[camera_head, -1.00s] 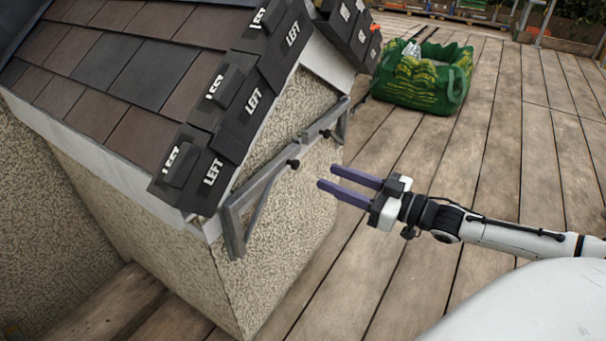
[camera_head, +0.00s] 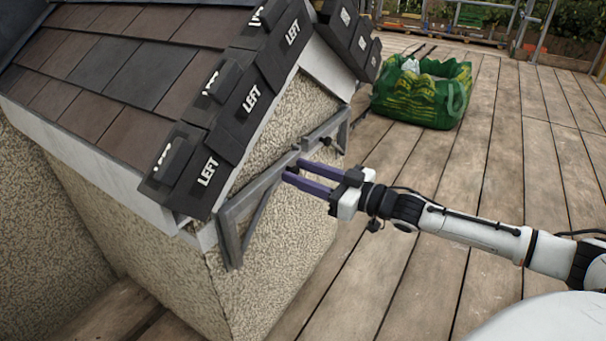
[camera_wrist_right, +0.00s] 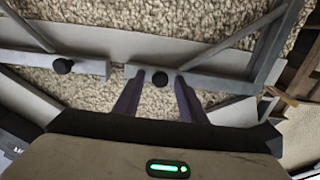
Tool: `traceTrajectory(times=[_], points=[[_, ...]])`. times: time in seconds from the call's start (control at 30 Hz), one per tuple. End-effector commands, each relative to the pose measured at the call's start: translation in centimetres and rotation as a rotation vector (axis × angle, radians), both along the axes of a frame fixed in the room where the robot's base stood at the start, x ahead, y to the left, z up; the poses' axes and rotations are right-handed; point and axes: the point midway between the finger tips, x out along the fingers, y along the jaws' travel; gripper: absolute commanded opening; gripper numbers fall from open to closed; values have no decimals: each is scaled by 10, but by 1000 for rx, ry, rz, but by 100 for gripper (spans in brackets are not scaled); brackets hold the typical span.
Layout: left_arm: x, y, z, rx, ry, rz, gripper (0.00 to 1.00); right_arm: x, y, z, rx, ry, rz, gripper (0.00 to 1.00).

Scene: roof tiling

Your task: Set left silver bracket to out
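The left silver bracket (camera_head: 232,228) is fixed low on the pebbled gable wall, with its long bar running up to the right below the LEFT-marked tiles. It fills the right part of the right wrist view (camera_wrist_right: 255,60). Its black knob (camera_wrist_right: 159,78) sits near the bar's inner end. My right gripper (camera_head: 296,170) is at this knob, fingers apart, one on each side of it. Small gaps seem to show between knob and fingers in the right wrist view. The fingers partly hide the knob in the head view. My left gripper is not in view.
A second silver bracket (camera_head: 333,130) is on the wall farther right; its black knob (camera_wrist_right: 62,66) shows in the right wrist view. Dark LEFT-marked tiles (camera_head: 204,170) overhang above. A green bag (camera_head: 428,97) stands on the deck behind. The wooden deck (camera_head: 440,280) is otherwise open.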

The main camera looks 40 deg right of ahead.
Motion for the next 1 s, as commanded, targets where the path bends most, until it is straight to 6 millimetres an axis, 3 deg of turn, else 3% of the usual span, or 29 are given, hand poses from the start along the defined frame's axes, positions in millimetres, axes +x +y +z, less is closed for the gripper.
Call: traceTrajectory(times=[0.1, 0.33, 0.73, 0.83, 1.0], points=[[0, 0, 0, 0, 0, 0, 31, 0, 0, 0, 1, 0, 0, 36], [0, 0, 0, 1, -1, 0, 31, 0, 0, 0, 1, 0, 0, 0], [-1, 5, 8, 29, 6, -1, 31, -6, 2, 3, 5, 2, -20, 0], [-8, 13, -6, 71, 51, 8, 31, -13, 3, 5, 9, 5, -44, 0], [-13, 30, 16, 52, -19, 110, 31, -31, 9, 9, 13, 6, -105, 0]])
